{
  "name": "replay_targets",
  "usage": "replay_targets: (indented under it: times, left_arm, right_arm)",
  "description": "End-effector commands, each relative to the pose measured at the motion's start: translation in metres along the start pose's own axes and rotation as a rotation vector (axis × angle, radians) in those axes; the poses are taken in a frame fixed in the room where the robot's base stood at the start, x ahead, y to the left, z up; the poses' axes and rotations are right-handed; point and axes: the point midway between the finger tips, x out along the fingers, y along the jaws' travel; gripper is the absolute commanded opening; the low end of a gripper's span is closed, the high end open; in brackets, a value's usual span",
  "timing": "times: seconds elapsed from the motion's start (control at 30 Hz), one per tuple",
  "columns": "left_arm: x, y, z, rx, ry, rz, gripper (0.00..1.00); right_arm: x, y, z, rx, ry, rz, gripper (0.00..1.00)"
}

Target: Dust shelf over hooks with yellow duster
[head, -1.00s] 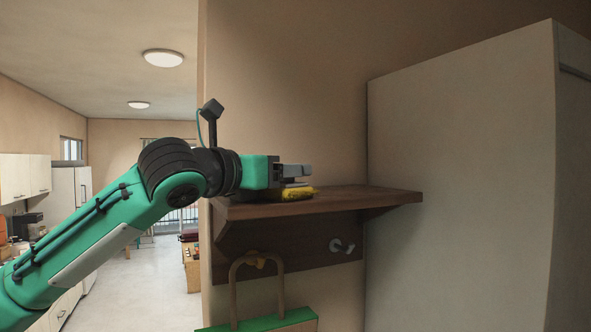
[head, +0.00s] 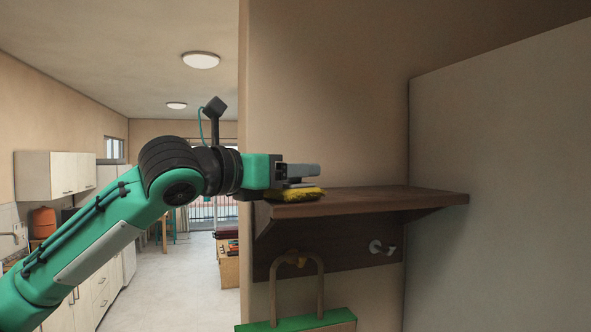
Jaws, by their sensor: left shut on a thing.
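The dark wooden shelf (head: 385,200) is fixed to the wall, with a board of hooks (head: 382,248) under it. My left gripper (head: 305,175) is over the left end of the shelf, pointing right. It is shut on the yellow duster (head: 297,195), which is below the fingers at the shelf's left end and appears to rest on the top. The fingers hide part of the duster. The rest of the shelf top, to the right, looks bare. My right gripper is not in view.
A green and brown bag or box with a looped handle (head: 322,275) hangs under the shelf from a yellowish hook. A tall pale cabinet (head: 500,180) stands close to the shelf's right end. A kitchen with white cupboards (head: 55,175) and open floor lies at the back left.

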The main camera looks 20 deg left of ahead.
Motion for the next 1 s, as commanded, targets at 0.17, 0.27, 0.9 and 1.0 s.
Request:
replay_targets:
  times: [0.17, 0.27, 0.9, 1.0]
  left_arm:
    - [0.001, 0.0, 0.004, -0.002, 0.002, 0.0, 0.18]
    - [0.001, 0.0, 0.015, -0.002, 0.0, 0.0, 0.18]
    - [-0.001, -0.001, 0.062, 0.0, -0.003, -0.002, 0.18]
    - [-0.001, -0.001, 0.062, 0.001, -0.003, -0.002, 0.18]
  right_arm:
    - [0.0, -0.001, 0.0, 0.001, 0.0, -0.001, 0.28]
    - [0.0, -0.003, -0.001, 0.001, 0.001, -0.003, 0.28]
    - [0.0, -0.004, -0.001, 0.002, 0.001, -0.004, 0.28]
    - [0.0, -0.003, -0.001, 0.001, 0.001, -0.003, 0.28]
